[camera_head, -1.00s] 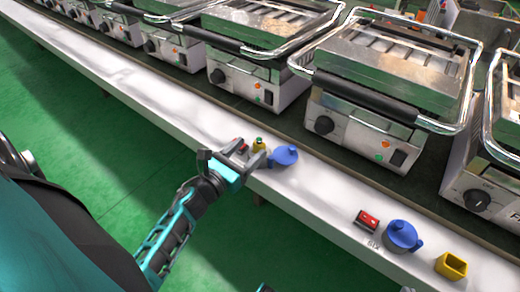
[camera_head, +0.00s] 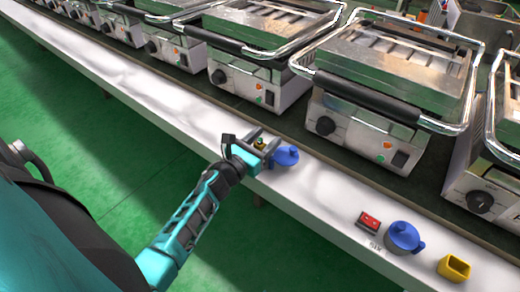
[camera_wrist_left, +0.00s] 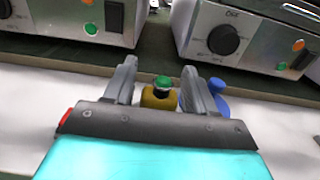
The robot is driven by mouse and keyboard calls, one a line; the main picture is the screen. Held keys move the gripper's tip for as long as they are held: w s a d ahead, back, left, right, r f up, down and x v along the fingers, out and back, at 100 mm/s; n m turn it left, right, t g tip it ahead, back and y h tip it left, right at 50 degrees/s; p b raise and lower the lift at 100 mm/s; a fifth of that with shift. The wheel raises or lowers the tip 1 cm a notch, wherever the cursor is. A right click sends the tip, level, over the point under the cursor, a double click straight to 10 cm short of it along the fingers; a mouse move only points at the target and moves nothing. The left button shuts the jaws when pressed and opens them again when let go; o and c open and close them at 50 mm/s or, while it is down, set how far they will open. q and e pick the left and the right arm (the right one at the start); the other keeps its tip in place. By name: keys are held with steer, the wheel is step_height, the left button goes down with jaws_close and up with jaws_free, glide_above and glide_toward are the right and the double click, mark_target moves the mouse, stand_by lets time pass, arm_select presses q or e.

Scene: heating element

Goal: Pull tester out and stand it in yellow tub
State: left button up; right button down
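A green-topped item with a dark neck, which looks like the tester (camera_wrist_left: 162,82), stands upright in a yellow tub (camera_wrist_left: 158,101). In the head view the green top (camera_head: 260,142) shows between the fingers of my left gripper (camera_head: 268,142). In the left wrist view my left gripper (camera_wrist_left: 160,88) is open, one finger on each side of the green top, with a small gap to each. The tub's lower part is hidden by the gripper. A second yellow tub (camera_head: 453,268) stands at the right and looks empty. My right gripper is not in view.
A row of contact grills (camera_head: 375,95) lines the back. The white ledge (camera_head: 325,190) between is clear.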

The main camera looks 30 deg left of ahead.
arm_select(q)
steer(key=c, duration=0.8)
steer(key=shift+c, duration=0.2)
steer(key=shift+r, duration=0.1)
